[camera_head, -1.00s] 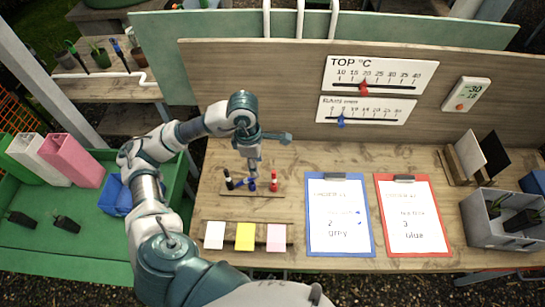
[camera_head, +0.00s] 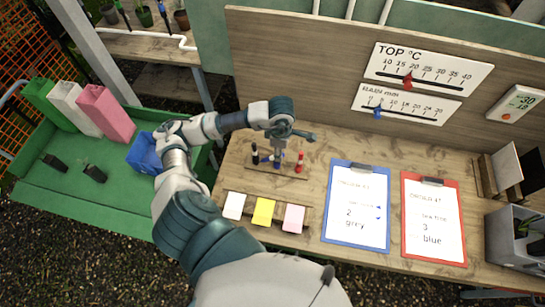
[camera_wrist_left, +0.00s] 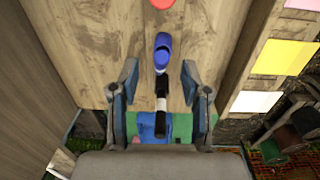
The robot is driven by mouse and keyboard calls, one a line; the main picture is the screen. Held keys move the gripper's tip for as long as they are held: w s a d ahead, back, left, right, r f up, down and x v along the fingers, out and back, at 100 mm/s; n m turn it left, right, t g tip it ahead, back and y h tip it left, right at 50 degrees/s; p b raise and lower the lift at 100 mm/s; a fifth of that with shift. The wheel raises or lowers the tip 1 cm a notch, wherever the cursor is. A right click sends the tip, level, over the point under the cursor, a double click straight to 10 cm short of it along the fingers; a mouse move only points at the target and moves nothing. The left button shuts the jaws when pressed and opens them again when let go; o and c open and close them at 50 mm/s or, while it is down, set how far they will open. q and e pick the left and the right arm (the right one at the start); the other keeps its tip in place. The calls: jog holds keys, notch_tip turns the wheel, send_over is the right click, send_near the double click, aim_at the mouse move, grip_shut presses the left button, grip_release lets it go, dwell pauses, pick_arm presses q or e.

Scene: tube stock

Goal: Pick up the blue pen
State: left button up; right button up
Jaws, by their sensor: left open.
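The blue pen (camera_head: 277,161) stands in the middle of a small wooden holder (camera_head: 262,169) on the bench, between a black pen (camera_head: 255,153) and a red pen (camera_head: 299,162). My left gripper (camera_head: 279,148) is above the holder in the head view and partly covers the blue pen. In the left wrist view, the two fingers of my left gripper (camera_wrist_left: 163,90) are spread apart. The blue pen (camera_wrist_left: 162,48) shows just beyond the fingertips, and a black and white part shows between them. I cannot tell whether the fingers touch anything. My right gripper is out of view.
White, yellow and pink cards (camera_head: 263,211) lie in front of the holder. A blue clipboard (camera_head: 334,225) and a red clipboard (camera_head: 411,235) lie to the right. A wooden panel (camera_head: 300,60) rises behind. A blue bin (camera_head: 143,152) sits in the green tray (camera_head: 85,205) at left.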

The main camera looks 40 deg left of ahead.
aim_at(271, 158)
pick_arm(q)
jog(key=f, duration=0.4)
jog(key=shift+w+a, duration=0.1)
jog(key=shift+a, duration=0.1)
jog(key=shift+d+f, duration=0.1)
jog(key=shift+d, duration=0.45)
jog(key=c, duration=0.3)
grip_shut()
jog(key=shift+a, duration=0.25)
